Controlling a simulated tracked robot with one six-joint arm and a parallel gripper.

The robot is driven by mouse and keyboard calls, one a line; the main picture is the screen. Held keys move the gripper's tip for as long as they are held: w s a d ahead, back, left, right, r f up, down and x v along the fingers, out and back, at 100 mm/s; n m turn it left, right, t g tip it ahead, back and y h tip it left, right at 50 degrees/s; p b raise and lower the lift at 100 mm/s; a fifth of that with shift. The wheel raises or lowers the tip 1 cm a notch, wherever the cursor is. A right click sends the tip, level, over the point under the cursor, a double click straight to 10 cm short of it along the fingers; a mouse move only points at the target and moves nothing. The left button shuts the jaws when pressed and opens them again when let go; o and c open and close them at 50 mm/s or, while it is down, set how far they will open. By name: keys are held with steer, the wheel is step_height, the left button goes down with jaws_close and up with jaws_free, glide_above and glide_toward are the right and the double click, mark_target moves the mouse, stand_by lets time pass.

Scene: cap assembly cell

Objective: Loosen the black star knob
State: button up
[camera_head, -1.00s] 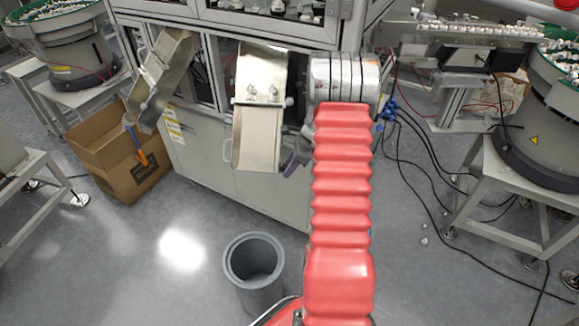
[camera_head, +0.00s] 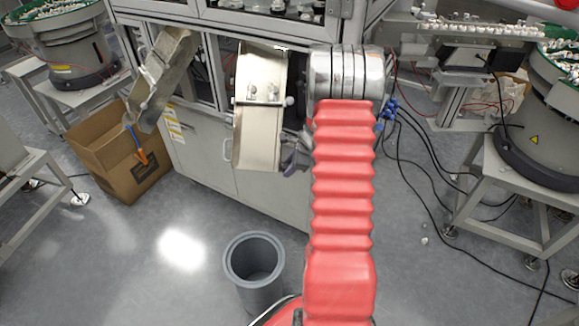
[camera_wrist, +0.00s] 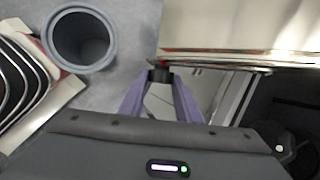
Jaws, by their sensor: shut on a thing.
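The black star knob (camera_wrist: 160,75) shows in the wrist view at the lower edge of a shiny metal chute, with a small red spot by it. My gripper (camera_wrist: 160,82) has its two purple fingers closed on the knob from both sides. In the head view the metal chute (camera_head: 259,130) hangs on the front of the machine, and my gripper (camera_head: 294,160) shows only partly beside its lower right edge. The knob cannot be made out there; my red-sleeved arm and the chute hide that area.
A grey bin (camera_head: 256,272) stands on the floor below the chute; the wrist view also shows it (camera_wrist: 80,62). A second chute (camera_head: 160,80) hangs over a cardboard box (camera_head: 118,155) at left. Cables (camera_head: 425,170) and a feeder stand (camera_head: 490,190) are at right.

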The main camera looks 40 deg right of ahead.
steer(key=o, duration=1.1)
steer(key=shift+c, duration=0.2)
steer(key=a+v, duration=0.1)
steer(key=v, duration=1.2)
steer(key=shift+s+d+r, duration=0.15)
steer(key=shift+d+r, duration=0.2)
steer(key=shift+d, duration=0.15)
